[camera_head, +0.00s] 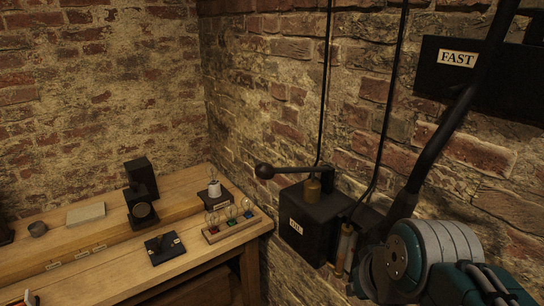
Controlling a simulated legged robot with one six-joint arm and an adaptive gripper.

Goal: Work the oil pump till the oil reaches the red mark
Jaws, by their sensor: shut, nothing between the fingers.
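The oil pump is a black box (305,222) on the brick wall, right of the bench, with a small white label too small to read surely. Its dark lever (290,170) lies about level above the box, with a round knob (263,171) at its left end. A glass tube (344,247) stands at the box's right side, partly behind my arm. I cannot make out the oil level or a red mark. My arm fills the right side; my gripper is out of view.
The wooden bench (110,285) at left holds a rack (232,226) of coloured bulbs, a black switch (163,247), a black device (141,190) and a pale block (86,214). A dark panel marked FAST (430,78) hangs at upper right. Thin pipes (326,85) run up the wall.

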